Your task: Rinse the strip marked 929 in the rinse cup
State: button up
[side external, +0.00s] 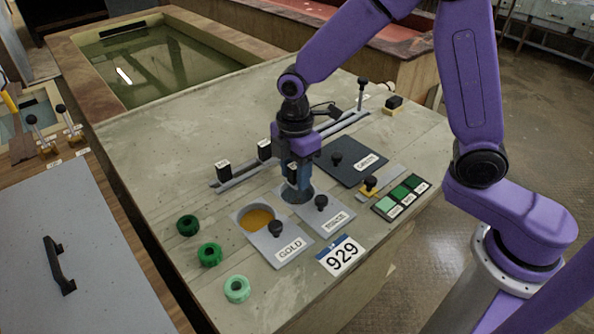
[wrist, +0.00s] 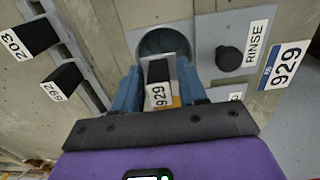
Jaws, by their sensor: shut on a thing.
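The strip marked 929 (wrist: 159,90) has a black top block with a white label. My gripper (wrist: 160,76) is shut on this block between its blue fingers. In the side view my gripper (side external: 295,180) points straight down over the rinse cup (side external: 306,195), whose round opening it partly covers. In the wrist view the cup (wrist: 160,40) shows as a dark round opening just past the block. The strip's lower part is hidden, so I cannot tell how deep it reaches. The RINSE plate (side external: 337,219) has a black knob (side external: 321,202) beside the opening.
The open gold cup (side external: 257,219) stands to the left. A dark plate (side external: 350,170) with a knob lies behind right. The rail (side external: 240,177) holds black-topped strips, including 203 (wrist: 30,38) and 592 (wrist: 66,76). Several green rings (side external: 209,255) lie at the left. The 929 card (side external: 341,256) is in front.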

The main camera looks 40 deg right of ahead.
jog(key=shift+w, duration=0.35)
jog(key=shift+s, duration=0.1)
jog(key=shift+s, duration=1.1)
jog(key=shift+w, duration=0.1)
jog(key=shift+w, duration=1.1)
dwell(1.2)
jog(key=shift+s+r, duration=0.2)
jog(key=shift+r, duration=1.55)
jog(key=shift+s+r, duration=0.2)
jog(key=shift+r, duration=1.5)
jog(key=shift+s+r, duration=0.2)
jog(key=shift+r, duration=1.55)
